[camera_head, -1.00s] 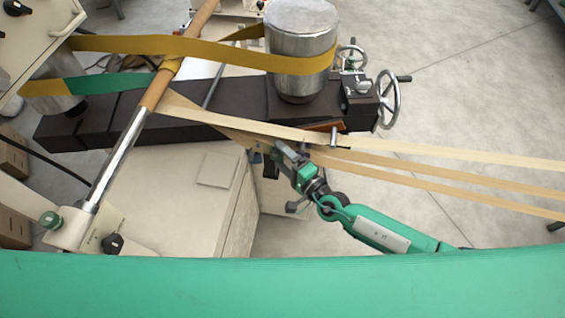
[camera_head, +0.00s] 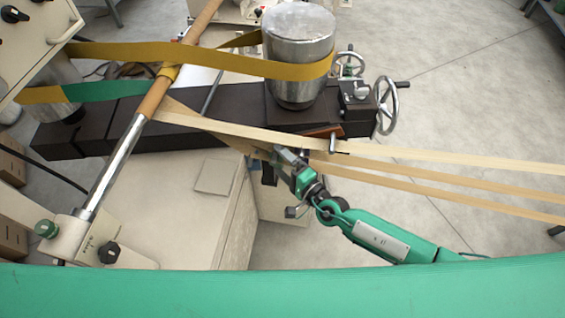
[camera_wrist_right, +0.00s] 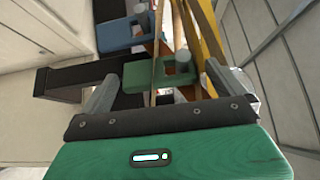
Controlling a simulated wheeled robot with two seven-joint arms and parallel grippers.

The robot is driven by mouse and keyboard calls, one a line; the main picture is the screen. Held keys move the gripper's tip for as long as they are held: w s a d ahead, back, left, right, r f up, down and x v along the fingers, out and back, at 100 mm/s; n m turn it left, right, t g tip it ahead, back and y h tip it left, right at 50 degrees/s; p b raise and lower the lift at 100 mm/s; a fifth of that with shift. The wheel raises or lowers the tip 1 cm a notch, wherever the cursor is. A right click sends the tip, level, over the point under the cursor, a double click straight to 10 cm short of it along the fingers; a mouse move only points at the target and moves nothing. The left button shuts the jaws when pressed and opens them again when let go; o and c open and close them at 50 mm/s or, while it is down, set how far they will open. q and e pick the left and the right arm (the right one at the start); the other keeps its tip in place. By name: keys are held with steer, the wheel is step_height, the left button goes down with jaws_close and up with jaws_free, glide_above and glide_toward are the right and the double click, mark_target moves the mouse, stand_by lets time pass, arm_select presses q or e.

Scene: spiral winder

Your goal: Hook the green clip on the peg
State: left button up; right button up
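The green clip (camera_wrist_right: 145,76) shows in the right wrist view as a flat green block with an opening at its right part. A short grey cylinder (camera_wrist_right: 182,66), possibly a peg, shows at that opening; I cannot tell whether it passes through. My right gripper (camera_wrist_right: 160,85) has its two fingers spread wide, one on each side of the clip, with small gaps visible. In the head view my right gripper (camera_head: 288,158) is below the pale strips, and the clip cannot be made out there. A small metal peg (camera_head: 333,143) stands by the strips. My left gripper is out of view.
A blue clip (camera_wrist_right: 122,34) lies beyond the green one. Pale strips (camera_head: 430,178) run to the right. A steel drum (camera_head: 300,65) with a yellow belt stands on a dark beam (camera_head: 90,125). A handwheel (camera_head: 387,102) is at the beam's right end. Open floor (camera_head: 470,110) lies right.

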steer(key=shift+s+d+f, duration=0.1)
steer(key=shift+s+d, duration=0.2)
steer(key=shift+s, duration=0.1)
steer(key=b+v, duration=0.4)
steer(key=v, duration=0.8)
steer(key=shift+s+d, duration=0.25)
steer(key=shift+d, duration=0.05)
